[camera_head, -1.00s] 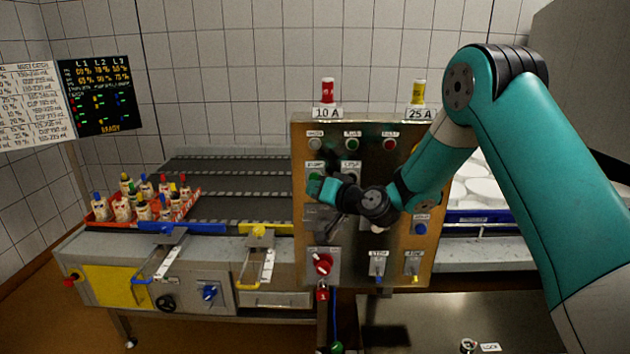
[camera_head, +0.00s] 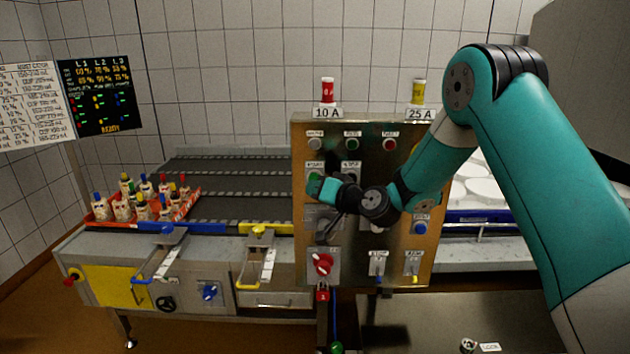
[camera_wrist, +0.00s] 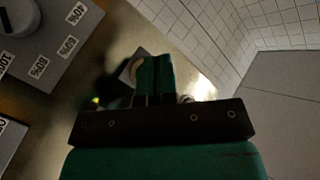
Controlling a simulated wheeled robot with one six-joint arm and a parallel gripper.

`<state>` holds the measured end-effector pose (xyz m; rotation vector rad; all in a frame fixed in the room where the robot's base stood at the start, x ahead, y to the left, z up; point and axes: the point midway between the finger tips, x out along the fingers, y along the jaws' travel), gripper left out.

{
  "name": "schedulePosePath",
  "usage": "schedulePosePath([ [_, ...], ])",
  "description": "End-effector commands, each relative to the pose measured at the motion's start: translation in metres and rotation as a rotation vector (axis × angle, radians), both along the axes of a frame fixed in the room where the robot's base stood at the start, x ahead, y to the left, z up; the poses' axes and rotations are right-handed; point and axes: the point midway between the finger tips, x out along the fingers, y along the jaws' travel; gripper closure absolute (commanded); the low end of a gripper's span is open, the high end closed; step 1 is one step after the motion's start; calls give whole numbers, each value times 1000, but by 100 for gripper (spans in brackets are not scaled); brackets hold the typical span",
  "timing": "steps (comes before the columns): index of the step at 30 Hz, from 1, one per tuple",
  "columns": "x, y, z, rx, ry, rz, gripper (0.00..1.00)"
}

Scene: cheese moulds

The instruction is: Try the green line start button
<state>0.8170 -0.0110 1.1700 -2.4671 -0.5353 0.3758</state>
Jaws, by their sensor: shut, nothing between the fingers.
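The upright metal control panel (camera_head: 365,130) stands in the middle of the head view. The green start button (camera_head: 313,177) is at its left side, under a small white label, and is partly covered by my gripper. My gripper (camera_head: 321,187) is shut and empty, with its teal fingers right at the button. Whether they touch it or press it in cannot be told. In the wrist view the shut fingers (camera_wrist: 154,68) point at the panel face, in front of a pale square plate (camera_wrist: 133,68). The button itself cannot be made out there.
The panel also bears a green lamp (camera_head: 352,144), a red lamp (camera_head: 389,144), a blue button (camera_head: 420,228) and a red rotary switch (camera_head: 322,263). A conveyor (camera_head: 240,180) with an orange tray of bottles (camera_head: 180,210) lies left. A status screen (camera_head: 100,95) hangs far left.

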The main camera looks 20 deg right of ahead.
Motion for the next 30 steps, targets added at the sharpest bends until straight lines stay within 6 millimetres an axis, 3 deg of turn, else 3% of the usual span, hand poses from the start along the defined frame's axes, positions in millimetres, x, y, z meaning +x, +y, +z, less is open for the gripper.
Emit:
schedulePosePath([
  [30,12,-4,0,0,0,0,100],
])
